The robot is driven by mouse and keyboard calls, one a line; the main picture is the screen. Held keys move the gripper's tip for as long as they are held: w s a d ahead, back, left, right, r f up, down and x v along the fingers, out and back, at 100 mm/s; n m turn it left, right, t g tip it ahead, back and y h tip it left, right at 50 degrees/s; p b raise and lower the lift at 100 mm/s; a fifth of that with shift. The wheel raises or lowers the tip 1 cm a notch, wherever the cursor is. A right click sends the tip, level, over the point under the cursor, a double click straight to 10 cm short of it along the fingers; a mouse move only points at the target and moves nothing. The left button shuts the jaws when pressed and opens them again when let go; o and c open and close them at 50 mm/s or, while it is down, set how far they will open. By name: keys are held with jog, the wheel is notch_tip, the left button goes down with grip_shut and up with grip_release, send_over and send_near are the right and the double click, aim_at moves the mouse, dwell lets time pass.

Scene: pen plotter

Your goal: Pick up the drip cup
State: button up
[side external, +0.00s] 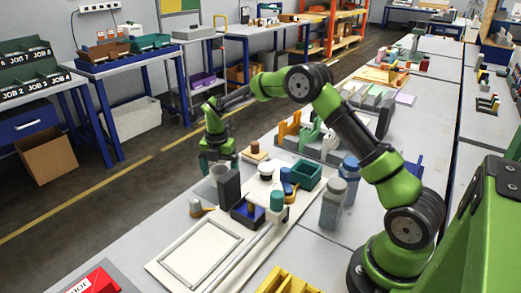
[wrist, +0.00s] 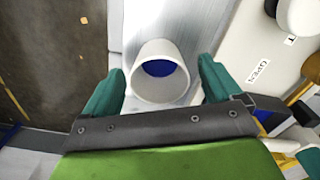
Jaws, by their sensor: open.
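The drip cup (wrist: 160,92) is a pale, round, open-topped cup with blue inside, seen from above in the wrist view. In the side view, a light grey cup (side external: 217,172) stands just below my gripper (side external: 216,158), partly covered by it. My gripper (wrist: 161,72) is open in the wrist view, with one teal finger on each side of the cup. Gaps show between the fingers and the cup wall. The cup appears to stand on the light bench top. How deep the fingertips reach along the cup is hard to tell.
A dark grey block (side external: 229,187) stands close beside the cup. A blue tray (side external: 248,218), a green tray (side external: 306,177) and bottles (side external: 333,206) stand further right. A white flat frame (side external: 200,255) lies in front. The floor lies beyond the bench's left edge.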

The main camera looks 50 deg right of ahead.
notch_tip(320, 180, down, 2)
jog(key=c, duration=1.1)
jog(key=shift+r, duration=0.1)
